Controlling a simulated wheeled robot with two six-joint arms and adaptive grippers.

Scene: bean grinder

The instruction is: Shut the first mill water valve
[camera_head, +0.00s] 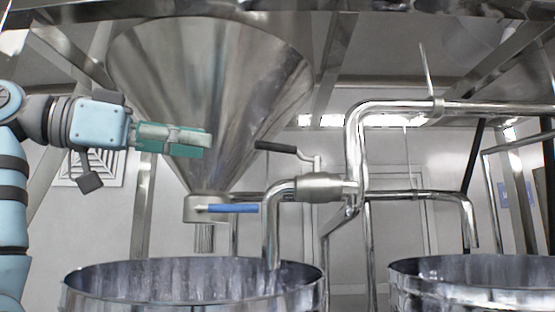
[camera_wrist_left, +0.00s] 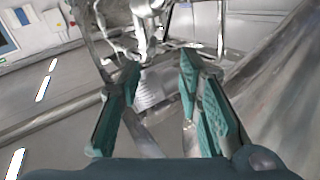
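The water valve (camera_head: 322,187) is a steel body on the bent pipe over the left drum. Its lever has a black handle (camera_head: 277,148) that points left and slightly up, above the pipe. My left gripper (camera_head: 208,140) reaches in from the left, in front of the steel hopper, left of the black handle and apart from it. In the left wrist view, the teal fingers of my left gripper (camera_wrist_left: 160,85) stand apart with nothing held between them. I cannot clearly tell the valve in that view. My right gripper is not in view.
The large steel hopper (camera_head: 205,80) narrows to an outlet with a blue lever (camera_head: 230,208). Below stand a left drum (camera_head: 85,290) and a right drum (camera_head: 420,290). Pipes (camera_head: 355,135) rise on the right. Open air lies between my left gripper and the black handle.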

